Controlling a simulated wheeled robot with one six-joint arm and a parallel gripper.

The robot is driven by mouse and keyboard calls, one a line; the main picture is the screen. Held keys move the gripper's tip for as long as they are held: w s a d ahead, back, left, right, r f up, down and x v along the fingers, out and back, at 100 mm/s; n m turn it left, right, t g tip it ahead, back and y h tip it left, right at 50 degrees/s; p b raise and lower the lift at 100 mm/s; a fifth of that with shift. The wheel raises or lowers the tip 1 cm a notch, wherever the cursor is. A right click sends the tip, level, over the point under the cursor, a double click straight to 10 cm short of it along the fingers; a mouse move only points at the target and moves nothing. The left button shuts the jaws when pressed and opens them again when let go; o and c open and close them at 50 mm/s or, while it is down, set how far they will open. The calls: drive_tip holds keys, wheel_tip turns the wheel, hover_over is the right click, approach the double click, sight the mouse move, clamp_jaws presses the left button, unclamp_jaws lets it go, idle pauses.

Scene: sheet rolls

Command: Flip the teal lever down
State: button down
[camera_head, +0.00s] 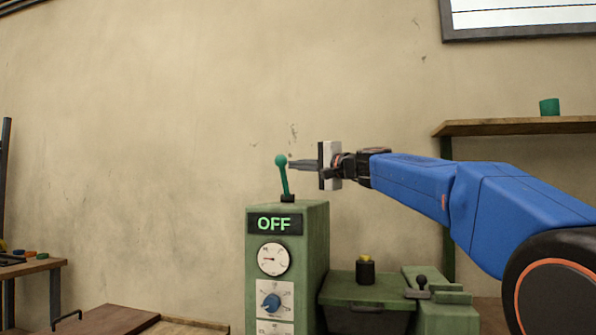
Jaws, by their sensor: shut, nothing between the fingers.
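The teal lever (284,176) stands nearly upright on top of the green machine cabinet (316,245), tilted slightly left, with a round knob at its upper end. My gripper (291,164) comes in from the right at knob height. Its fingers are shut with nothing between them, and their tips are right beside the knob. I cannot tell whether they touch it or are a little in front or behind. A display (274,223) on the cabinet front reads OFF.
Below the display are a round gauge (273,259) and a blue dial (271,302). A lower green machine part (366,290) with a black-and-yellow button (365,270) stands to the right. The space left of the lever is free.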

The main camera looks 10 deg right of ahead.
drive_tip(key=w+d+f+v, duration=0.1)
drive_tip(key=v, duration=0.8)
drive_tip(key=shift+s+d+f, duration=0.2)
drive_tip(key=shift+d+f, duration=0.1)
